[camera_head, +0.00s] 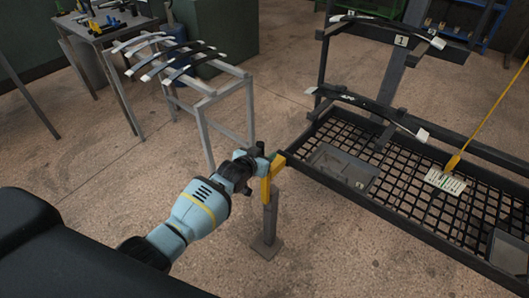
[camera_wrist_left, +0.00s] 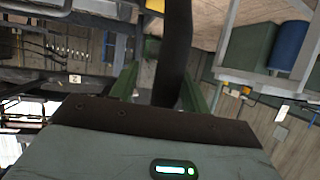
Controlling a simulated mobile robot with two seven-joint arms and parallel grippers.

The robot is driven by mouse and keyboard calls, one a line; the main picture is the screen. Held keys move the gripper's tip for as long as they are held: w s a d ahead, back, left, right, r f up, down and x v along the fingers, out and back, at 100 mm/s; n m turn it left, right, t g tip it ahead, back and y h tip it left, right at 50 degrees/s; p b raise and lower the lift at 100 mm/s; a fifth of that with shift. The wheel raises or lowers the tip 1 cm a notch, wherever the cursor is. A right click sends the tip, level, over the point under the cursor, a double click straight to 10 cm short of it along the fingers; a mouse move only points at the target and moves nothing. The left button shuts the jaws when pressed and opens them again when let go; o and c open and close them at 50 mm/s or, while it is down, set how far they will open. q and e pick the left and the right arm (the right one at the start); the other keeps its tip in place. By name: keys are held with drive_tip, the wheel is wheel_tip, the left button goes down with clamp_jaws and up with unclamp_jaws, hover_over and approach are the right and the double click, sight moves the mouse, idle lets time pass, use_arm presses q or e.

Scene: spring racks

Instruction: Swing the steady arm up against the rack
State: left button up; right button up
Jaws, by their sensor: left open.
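The steady arm appears to be the yellow angled piece (camera_head: 266,188) at the near left corner of the rack (camera_head: 330,187), above a grey post (camera_head: 270,220) with a flat foot on the floor. My left gripper (camera_head: 262,160) is open at the upper end of the yellow piece, and partly covers it. In the left wrist view, a dark bar (camera_wrist_left: 176,45) runs between the two green fingers of my left gripper (camera_wrist_left: 160,88). Whether the fingers touch it I cannot tell. My right gripper is not in view.
The rack has a black mesh deck, with curved black springs (camera_head: 365,108) on bars above. A yellow line (camera_head: 490,105) hangs down to a white label card (camera_head: 445,180). A grey stand (camera_head: 205,105) with several springs stands at the left. The floor in front is clear.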

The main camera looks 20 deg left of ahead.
use_arm(q)
drive_tip(key=d+p+v, duration=0.1)
drive_tip(key=v, duration=0.6)
drive_tip(key=shift+a+p, duration=0.4)
drive_tip(key=shift+a, duration=0.05)
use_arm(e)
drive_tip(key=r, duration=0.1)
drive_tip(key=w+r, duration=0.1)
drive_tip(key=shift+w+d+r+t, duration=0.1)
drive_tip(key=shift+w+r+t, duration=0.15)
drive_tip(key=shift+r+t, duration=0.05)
use_arm(q)
drive_tip(key=shift+r, duration=0.1)
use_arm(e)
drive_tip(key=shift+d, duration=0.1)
